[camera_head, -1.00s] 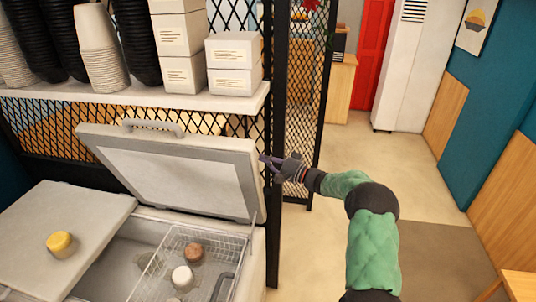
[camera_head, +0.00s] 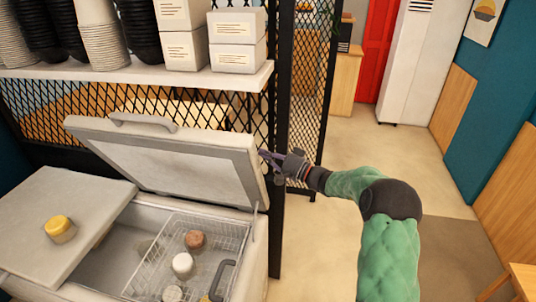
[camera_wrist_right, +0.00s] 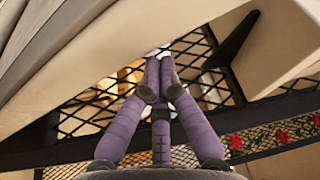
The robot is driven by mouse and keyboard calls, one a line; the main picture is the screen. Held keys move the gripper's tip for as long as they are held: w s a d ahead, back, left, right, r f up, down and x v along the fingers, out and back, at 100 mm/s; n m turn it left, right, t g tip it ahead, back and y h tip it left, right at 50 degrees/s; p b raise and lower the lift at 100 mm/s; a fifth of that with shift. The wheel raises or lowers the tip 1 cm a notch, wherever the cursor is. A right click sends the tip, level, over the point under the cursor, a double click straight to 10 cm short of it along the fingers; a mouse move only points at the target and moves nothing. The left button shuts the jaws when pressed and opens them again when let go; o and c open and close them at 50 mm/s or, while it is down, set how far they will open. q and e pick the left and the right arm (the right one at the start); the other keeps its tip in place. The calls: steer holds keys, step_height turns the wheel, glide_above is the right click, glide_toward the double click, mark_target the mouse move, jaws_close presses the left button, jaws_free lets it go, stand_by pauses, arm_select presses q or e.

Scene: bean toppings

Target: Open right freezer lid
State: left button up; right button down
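The right freezer lid (camera_head: 180,165) stands raised and tilted at the back of the open right compartment, its pale framed underside facing me. Its handle (camera_head: 143,121) is on the upper edge. My right gripper (camera_head: 265,155) is at the lid's right edge, near the upper corner; whether it touches the lid is unclear. In the right wrist view, the purple fingers of the right gripper (camera_wrist_right: 160,72) come together at the tips with nothing seen between them, and the pale lid (camera_wrist_right: 85,60) fills the upper left. My left gripper is not in view.
A wire basket (camera_head: 230,232) with several tubs hangs in the open compartment. A shelf (camera_head: 235,78) with cups and boxes is above.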

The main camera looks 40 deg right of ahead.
mark_target(256, 168)
steer(key=shift+n, duration=0.7)
steer(key=s+a+b, duration=0.1)
steer(key=s+a+f+b, duration=0.1)
steer(key=b, duration=0.1)
steer(key=s+a+f+b, duration=0.1)
steer(key=shift+a+f, duration=0.15)
steer(key=shift+a, duration=0.15)
steer(key=shift+s+a+f+b, duration=0.15)
steer(key=shift+s+a+b, duration=0.35)
steer(key=shift+b, duration=0.3)
steer(key=shift+w, duration=0.1)
